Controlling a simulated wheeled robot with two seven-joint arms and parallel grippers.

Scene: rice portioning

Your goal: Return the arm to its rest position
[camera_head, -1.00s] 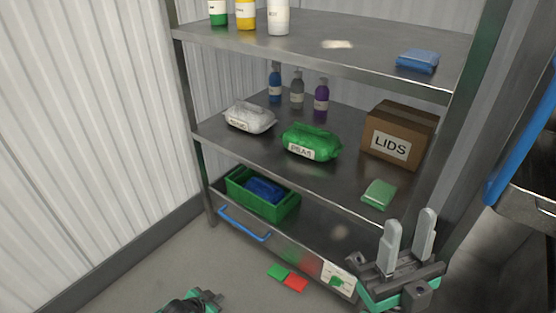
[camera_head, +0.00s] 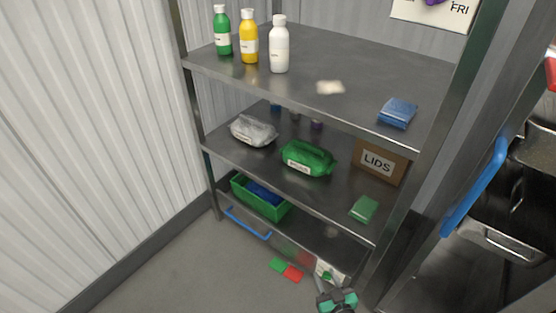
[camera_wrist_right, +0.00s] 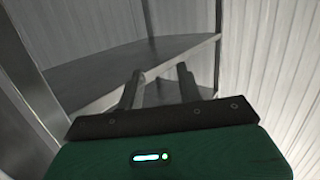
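My right gripper (camera_head: 334,287) is low at the bottom edge of the head view, in front of the shelf's lower right part. In the right wrist view its two dark fingers (camera_wrist_right: 158,84) stand apart with nothing between them, so it is open and empty. A grey shelf surface shows beyond them there. My left gripper is not in view.
A metal shelf rack (camera_head: 300,190) holds bottles, a green bag (camera_head: 307,158), a white bag (camera_head: 253,131), a LIDS box (camera_head: 380,162) and a green crate (camera_head: 262,203). Green and red patches (camera_head: 286,269) lie on the floor. A blue handle (camera_head: 474,188) is at right.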

